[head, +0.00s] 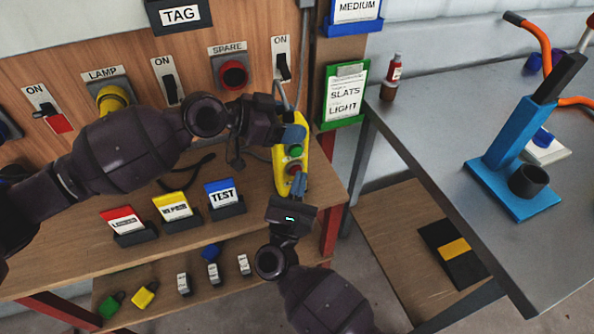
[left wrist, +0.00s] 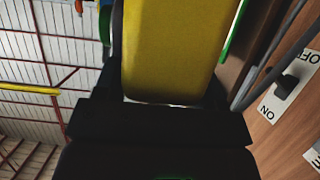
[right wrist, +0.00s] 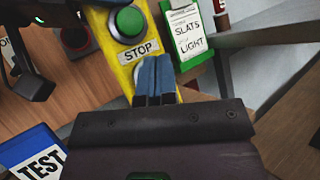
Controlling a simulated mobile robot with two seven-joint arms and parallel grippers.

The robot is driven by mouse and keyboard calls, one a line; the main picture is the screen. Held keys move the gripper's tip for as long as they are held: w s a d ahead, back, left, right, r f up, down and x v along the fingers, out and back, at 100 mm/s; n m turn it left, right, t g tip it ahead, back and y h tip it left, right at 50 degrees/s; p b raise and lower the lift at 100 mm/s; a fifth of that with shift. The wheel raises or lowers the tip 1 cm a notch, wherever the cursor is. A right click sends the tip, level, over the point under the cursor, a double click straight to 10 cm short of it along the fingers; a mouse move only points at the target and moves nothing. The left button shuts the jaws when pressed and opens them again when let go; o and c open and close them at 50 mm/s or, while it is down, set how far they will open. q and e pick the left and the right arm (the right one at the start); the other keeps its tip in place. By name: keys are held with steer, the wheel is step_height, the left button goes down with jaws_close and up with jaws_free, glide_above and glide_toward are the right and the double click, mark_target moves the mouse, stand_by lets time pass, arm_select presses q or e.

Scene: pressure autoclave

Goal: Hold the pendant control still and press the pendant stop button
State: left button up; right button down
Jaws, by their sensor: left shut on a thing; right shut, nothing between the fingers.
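The yellow pendant control (head: 279,172) hangs upright in front of the panel. It has a green button (head: 294,151) and, below it, a red button (head: 292,168). My left gripper (head: 293,134) is shut on the pendant above the green button; the pendant's yellow body (left wrist: 170,45) fills the middle of the left wrist view. My right gripper (head: 298,182) is shut and empty, its blue fingertips at the red button's lower edge. In the right wrist view the fingers (right wrist: 155,72) point just below the STOP label (right wrist: 139,50) and hide the red button. I cannot tell whether they touch it.
Behind is a wooden panel with switches, a yellow lamp button (head: 112,99) and a red spare button (head: 233,75). Colored label stands, including TEST (head: 223,194), sit on the shelf to the left. A grey table (head: 430,130) with a blue stand (head: 512,160) is at right.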

steer(key=shift+w, duration=0.2)
steer(key=shift+s, duration=0.1)
stand_by(0.4)
steer(key=shift+s+d, duration=0.25)
steer(key=shift+s, duration=0.55)
steer(key=s, duration=0.1)
steer(key=s+d, duration=0.1)
steer(key=s, duration=0.2)
steer(key=shift+s+d, duration=0.25)
steer(key=shift+s, duration=0.1)
stand_by(0.6)
arm_select(q)
steer(key=o, duration=1.2)
steer(key=shift+o, duration=0.2)
